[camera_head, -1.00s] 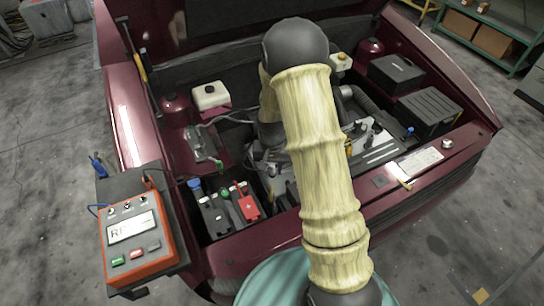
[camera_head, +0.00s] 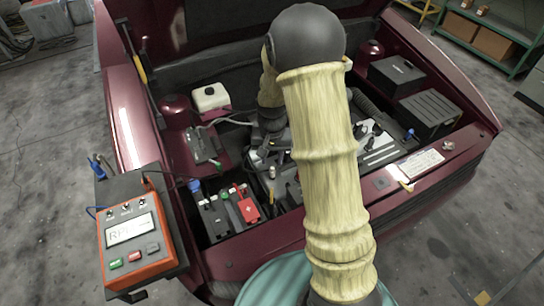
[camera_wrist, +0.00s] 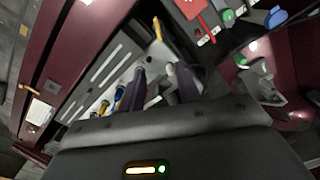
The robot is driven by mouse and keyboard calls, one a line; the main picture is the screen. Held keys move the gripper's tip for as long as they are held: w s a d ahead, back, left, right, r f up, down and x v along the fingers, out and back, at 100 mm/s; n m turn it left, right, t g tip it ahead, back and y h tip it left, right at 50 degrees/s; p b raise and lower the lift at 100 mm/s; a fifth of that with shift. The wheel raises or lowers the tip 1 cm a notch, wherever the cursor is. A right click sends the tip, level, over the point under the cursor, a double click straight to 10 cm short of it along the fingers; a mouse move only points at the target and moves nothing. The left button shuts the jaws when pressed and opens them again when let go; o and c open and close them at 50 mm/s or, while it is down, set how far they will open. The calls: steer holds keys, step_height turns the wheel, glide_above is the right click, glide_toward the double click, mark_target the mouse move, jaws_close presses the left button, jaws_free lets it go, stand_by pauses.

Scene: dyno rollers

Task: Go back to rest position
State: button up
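My arm, in cream ribbed sleeves, reaches up and over the open engine bay in the head view. It bends at a dark elbow, and its far end drops behind the sleeve toward the engine (camera_head: 375,150). My gripper is mostly hidden there. In the wrist view my gripper (camera_wrist: 160,82) shows two dark fingers standing apart, with engine parts seen in the gap. I see nothing held between them. The fingers are over the engine; whether they touch anything cannot be told.
A red tester (camera_head: 130,235) sits on the car's left front edge. The battery (camera_head: 215,215) with its red terminal cover (camera_head: 248,208) is left of my arm. A white reservoir (camera_head: 210,97) and black boxes (camera_head: 428,112) stand in the bay. The raised hood rises behind.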

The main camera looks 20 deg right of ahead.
stand_by(0.5)
steer(key=s+r+n+t, duration=0.2)
steer(key=s+r, duration=0.8)
steer(key=s, duration=0.5)
steer(key=shift+s+r+n+t, duration=0.25)
steer(key=shift+n+t, duration=0.05)
steer(key=shift+n, duration=0.6)
